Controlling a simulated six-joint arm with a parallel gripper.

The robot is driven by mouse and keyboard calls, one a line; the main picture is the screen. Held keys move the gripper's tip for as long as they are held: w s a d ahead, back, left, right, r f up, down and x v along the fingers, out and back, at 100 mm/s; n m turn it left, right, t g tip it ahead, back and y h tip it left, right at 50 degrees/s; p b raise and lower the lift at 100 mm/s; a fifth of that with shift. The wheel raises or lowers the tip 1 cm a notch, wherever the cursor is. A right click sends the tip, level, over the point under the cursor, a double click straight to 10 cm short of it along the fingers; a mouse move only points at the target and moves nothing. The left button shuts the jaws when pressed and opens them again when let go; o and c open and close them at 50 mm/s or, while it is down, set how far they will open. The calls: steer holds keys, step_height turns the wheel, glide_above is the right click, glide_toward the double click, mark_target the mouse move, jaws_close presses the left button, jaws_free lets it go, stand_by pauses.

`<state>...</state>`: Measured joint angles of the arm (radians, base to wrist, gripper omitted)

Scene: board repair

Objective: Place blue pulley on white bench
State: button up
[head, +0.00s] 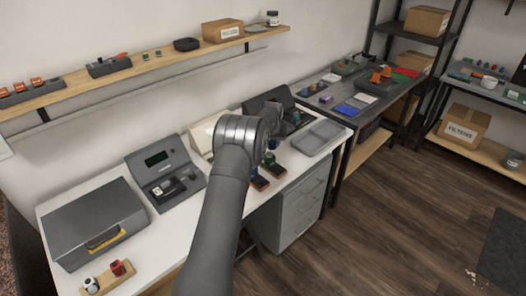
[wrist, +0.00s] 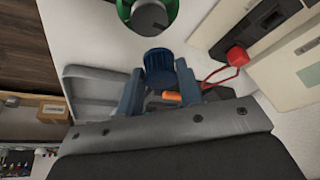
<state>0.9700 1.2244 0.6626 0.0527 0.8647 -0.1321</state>
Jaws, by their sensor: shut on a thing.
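The blue pulley (wrist: 159,68) is a small ribbed dark blue cylinder in the wrist view. My gripper (wrist: 160,78) is shut on it, with one blue-grey finger on each side. The white bench (head: 75,217) runs along the wall in the head view, and its bare top also shows in the wrist view (wrist: 88,25). My gripper is over the right part of the bench, and my arm mostly hides it in the head view. I cannot tell whether the pulley touches the bench top.
A green round part (wrist: 150,14) is close to the pulley. A red knob (wrist: 237,56) is on a pale device at right. A grey tray (head: 317,137) lies at the bench's right end. A grey toolbox (head: 95,220) and a grey tester (head: 165,175) stand further left.

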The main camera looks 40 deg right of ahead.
steer(key=w, duration=0.1)
steer(key=w+f, duration=0.1)
steer(key=shift+w+a+f, duration=0.15)
steer(key=shift+w+f, duration=0.15)
steer(key=shift+w, duration=0.05)
steer(key=shift+f, duration=1.95)
steer(key=shift+f, duration=0.1)
steer(key=o, duration=1)
steer(key=shift+f, duration=0.1)
steer(key=v, duration=1.2)
